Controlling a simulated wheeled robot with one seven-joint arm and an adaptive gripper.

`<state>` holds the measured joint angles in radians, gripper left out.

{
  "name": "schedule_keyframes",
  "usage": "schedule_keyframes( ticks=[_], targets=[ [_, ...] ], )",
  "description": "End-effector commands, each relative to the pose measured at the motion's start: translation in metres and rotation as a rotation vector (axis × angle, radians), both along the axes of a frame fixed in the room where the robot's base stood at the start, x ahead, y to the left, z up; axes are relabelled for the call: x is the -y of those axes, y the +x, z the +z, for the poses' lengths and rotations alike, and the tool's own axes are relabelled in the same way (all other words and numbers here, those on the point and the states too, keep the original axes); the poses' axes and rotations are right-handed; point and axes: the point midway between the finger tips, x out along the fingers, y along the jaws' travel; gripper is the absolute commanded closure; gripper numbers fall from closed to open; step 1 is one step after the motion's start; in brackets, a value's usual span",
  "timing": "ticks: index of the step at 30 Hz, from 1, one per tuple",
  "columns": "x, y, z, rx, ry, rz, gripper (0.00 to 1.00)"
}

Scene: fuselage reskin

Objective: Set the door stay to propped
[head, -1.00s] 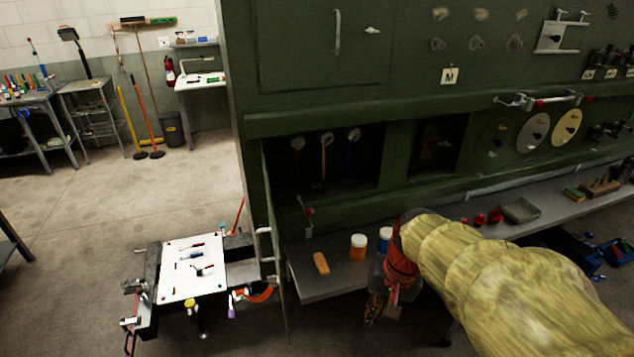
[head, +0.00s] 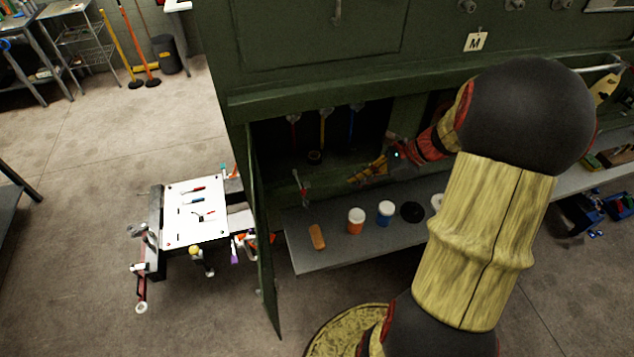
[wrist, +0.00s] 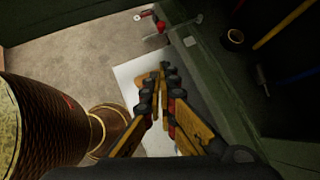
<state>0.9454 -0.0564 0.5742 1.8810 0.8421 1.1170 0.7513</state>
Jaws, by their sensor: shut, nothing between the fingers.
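A small metal lever with a red part, which looks like the door stay (head: 302,188), sits at the lower left corner of the green cabinet opening, beside the open door (head: 264,235). It also shows at the top of the wrist view (wrist: 162,26). My gripper (head: 354,178) is in front of the opening, to the right of the stay and apart from it. Its yellow fingers (wrist: 164,72) are together and empty in the wrist view, pointing toward the stay's side. I cannot tell the stay's setting.
A grey shelf (head: 310,265) below the opening holds an orange block (head: 317,237), an orange jar (head: 355,221) and a blue jar (head: 385,212). Coloured handles (head: 322,128) hang inside the opening. A tool cart (head: 195,225) stands left of the door.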

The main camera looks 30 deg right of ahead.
Motion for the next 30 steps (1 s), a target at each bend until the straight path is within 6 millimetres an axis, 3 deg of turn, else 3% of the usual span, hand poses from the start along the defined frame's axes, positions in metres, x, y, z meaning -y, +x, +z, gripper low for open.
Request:
schedule_keyframes(
  ticks=[10,24,30],
  targets=[
    [-0.011,0.007,-0.009,-0.036,0.044,-0.047,1.00],
    [-0.057,0.046,-0.074,-0.038,0.043,-0.045,1.00],
    [-0.076,0.065,-0.072,-0.034,0.040,-0.044,1.00]
  ],
)
